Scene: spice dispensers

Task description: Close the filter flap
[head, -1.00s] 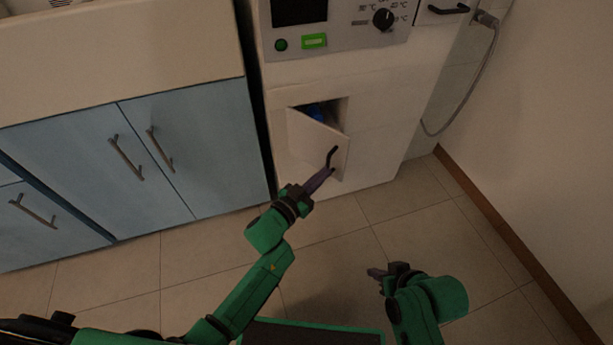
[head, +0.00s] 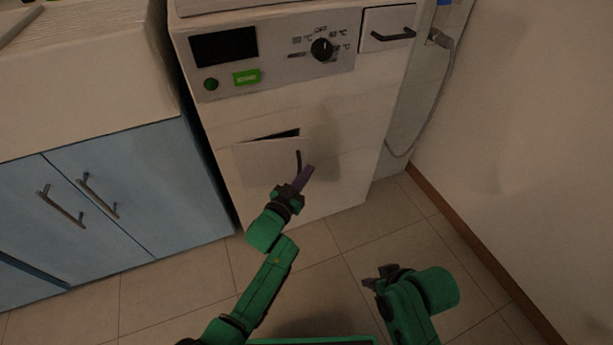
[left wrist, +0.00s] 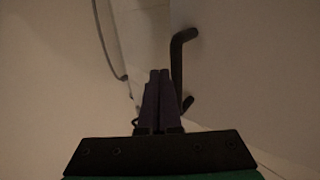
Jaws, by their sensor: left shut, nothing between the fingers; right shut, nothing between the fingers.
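The white filter flap (head: 262,162) on the front of the white machine is nearly flush, with a narrow dark gap (head: 280,135) along its top edge. Its dark handle (head: 299,160) is at the flap's right side. My left gripper (head: 308,172) is shut and empty, its fingertips right by the handle; I cannot tell if they touch. In the left wrist view the shut fingers (left wrist: 160,82) stand just left of the black handle (left wrist: 178,65). My right gripper (head: 375,280) is shut and empty, low over the floor, away from the flap.
The machine's control panel (head: 275,58) with a knob is above the flap. A drawer with a black handle (head: 393,34) is at its upper right. Blue cabinets (head: 130,195) stand on the left, a wall (head: 520,120) on the right. The tiled floor is clear.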

